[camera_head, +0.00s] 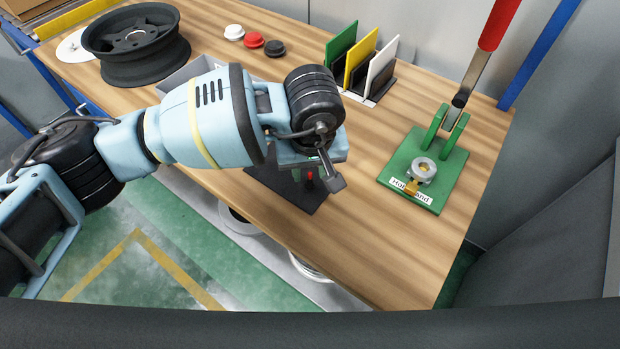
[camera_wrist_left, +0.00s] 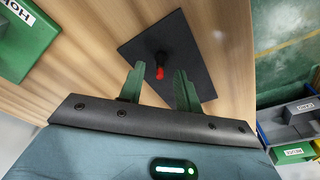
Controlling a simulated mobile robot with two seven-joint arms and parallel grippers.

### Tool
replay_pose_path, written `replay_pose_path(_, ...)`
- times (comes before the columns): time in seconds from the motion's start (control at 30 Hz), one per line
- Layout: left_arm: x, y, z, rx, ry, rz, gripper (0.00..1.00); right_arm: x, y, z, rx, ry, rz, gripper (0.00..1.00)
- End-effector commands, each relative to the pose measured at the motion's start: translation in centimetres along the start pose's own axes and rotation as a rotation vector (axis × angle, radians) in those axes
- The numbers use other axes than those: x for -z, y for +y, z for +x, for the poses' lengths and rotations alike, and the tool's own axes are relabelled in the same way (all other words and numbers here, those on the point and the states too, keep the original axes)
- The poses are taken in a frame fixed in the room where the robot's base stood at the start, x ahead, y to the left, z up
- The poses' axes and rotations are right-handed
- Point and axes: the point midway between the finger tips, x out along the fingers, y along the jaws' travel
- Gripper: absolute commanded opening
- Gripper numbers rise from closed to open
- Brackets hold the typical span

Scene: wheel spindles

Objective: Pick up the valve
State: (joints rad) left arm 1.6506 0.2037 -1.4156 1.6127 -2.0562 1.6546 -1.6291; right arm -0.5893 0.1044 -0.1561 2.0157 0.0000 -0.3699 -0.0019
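The valve, a small piece with a red tip and a dark stem (camera_wrist_left: 160,66), stands on a dark square pad (camera_wrist_left: 193,38) in the left wrist view. In the head view its red part (camera_head: 309,182) shows just below my left gripper, and the pad (camera_head: 278,190) is partly hidden by the arm. My left gripper (camera_wrist_left: 160,70) is open, its two green fingers either side of the valve in the picture. I cannot tell how far above the valve the fingertips are; nothing is seen gripped. My right gripper is not in view.
A green hand press (camera_head: 450,180) with a red-handled lever stands at the right. Green, yellow and white upright plates (camera_head: 362,60) stand behind the arm. A wheel rim (camera_head: 137,45) and several small caps (camera_head: 253,40) lie at the back left. The wooden table's (camera_head: 385,250) front right is clear.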

Motion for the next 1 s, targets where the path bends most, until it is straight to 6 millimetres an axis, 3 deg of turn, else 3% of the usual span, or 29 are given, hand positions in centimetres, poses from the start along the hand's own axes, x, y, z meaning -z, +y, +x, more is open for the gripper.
replay_pose_path(0.13, -0.09, 0.02, 1.29, 0.000, -0.001, 0.002, 0.34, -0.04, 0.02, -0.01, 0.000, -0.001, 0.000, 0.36)
replay_pose_path(0.37, -0.07, 0.03, 1.46, 0.000, 0.000, 0.002, 0.34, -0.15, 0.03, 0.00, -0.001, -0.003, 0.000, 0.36)
replay_pose_path(0.67, -0.07, 0.03, 1.42, 0.000, 0.000, 0.002, 0.00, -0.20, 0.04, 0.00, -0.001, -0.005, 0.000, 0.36)
replay_pose_path(1.0, -0.06, 0.03, 1.40, 0.000, 0.000, 0.002, 0.00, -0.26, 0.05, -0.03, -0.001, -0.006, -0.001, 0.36)
